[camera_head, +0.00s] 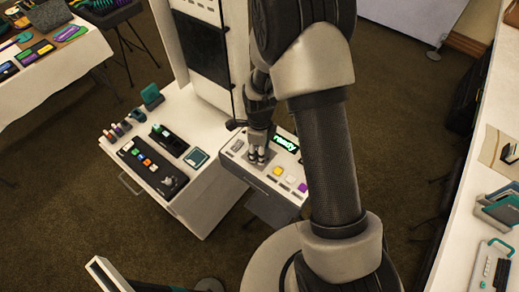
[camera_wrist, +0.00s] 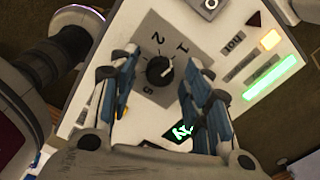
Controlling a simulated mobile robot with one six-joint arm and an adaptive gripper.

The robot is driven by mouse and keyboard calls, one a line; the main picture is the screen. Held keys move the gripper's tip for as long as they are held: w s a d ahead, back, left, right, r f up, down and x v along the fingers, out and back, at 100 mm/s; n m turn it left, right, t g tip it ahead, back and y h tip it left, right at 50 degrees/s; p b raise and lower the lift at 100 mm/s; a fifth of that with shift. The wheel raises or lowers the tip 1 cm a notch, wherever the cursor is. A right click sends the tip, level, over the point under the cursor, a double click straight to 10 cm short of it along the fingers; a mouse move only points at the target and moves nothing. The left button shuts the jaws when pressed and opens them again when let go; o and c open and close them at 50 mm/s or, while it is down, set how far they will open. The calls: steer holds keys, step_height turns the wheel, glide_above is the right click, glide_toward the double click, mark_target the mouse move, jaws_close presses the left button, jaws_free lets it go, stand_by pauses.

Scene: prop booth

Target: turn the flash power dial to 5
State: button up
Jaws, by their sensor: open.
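The flash power dial (camera_wrist: 160,70) is a round black knob on a grey square plate in the wrist view. Its pale pointer line points to the upper right, roughly towards the 1. The figures 1, 2 and 5 show around it; others seem hidden by a finger. My gripper (camera_wrist: 160,63) is open, with one finger on each side of the knob and gaps between. In the head view my gripper (camera_head: 258,155) is over the left part of the control panel (camera_head: 240,165), and it hides the dial there.
A green-lit "ready" display (camera_head: 286,143) and several coloured buttons (camera_head: 290,179) are on the same panel. A white cabinet (camera_head: 205,175) with small props stands to the left. A white table (camera_head: 470,215) is at the right edge. Brown carpet lies between.

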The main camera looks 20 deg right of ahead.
steer(key=shift+c, duration=0.4)
jaws_close()
